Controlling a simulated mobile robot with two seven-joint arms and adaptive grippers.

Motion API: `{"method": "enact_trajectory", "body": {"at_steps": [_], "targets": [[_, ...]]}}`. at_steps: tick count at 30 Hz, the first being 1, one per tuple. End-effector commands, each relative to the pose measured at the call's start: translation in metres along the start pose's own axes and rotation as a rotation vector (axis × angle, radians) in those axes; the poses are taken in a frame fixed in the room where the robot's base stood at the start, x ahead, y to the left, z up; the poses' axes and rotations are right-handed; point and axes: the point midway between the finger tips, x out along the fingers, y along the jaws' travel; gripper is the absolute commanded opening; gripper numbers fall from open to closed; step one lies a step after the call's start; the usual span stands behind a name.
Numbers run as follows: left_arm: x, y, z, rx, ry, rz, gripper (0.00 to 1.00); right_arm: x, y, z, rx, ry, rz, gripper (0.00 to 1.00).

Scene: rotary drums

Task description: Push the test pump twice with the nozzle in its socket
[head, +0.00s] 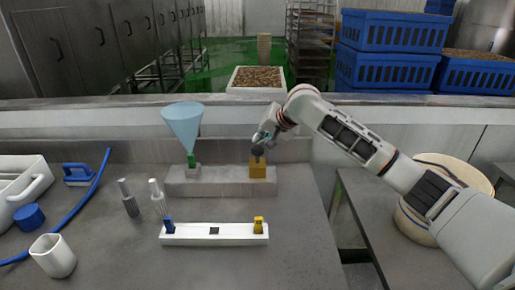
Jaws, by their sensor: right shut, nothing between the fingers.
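My right gripper (258,150) is shut and empty. It points down right at the dark top of an orange-yellow block (258,171), which looks like the test pump. I cannot tell whether the fingertips touch it or stop just above. The block stands at the right end of a grey slab (222,181). A pale blue funnel (183,122) stands upright over a green piece (191,160) at the slab's left end. I cannot make out which part is the nozzle or its socket. My left gripper is not in view.
A white bar (190,236) with blue and yellow end pieces lies in front. Two ribbed metal pieces (131,206) (160,206) stand left of it. A blue hose (83,205), white cup (53,257) and blue cap (29,217) are at left. The table's front right is clear.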

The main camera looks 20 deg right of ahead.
Motion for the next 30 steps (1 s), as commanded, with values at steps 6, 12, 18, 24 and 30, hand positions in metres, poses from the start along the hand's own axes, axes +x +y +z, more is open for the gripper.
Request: {"method": "enact_trajectory", "body": {"at_steps": [6, 12, 18, 24, 30], "targets": [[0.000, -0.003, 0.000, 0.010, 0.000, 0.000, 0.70, -0.012, -0.010, -0.009, -0.001, 0.001, -0.002, 0.00], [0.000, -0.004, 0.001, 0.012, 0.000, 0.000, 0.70, -0.025, -0.019, -0.018, -0.001, 0.001, -0.002, 0.00], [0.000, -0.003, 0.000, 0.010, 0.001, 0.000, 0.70, -0.034, -0.025, -0.025, 0.000, 0.002, -0.001, 0.00], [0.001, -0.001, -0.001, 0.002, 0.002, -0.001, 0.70, -0.035, -0.025, -0.025, 0.001, 0.001, -0.001, 0.00], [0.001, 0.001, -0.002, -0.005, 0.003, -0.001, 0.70, -0.035, -0.025, -0.025, 0.000, 0.001, -0.001, 0.00]]}}
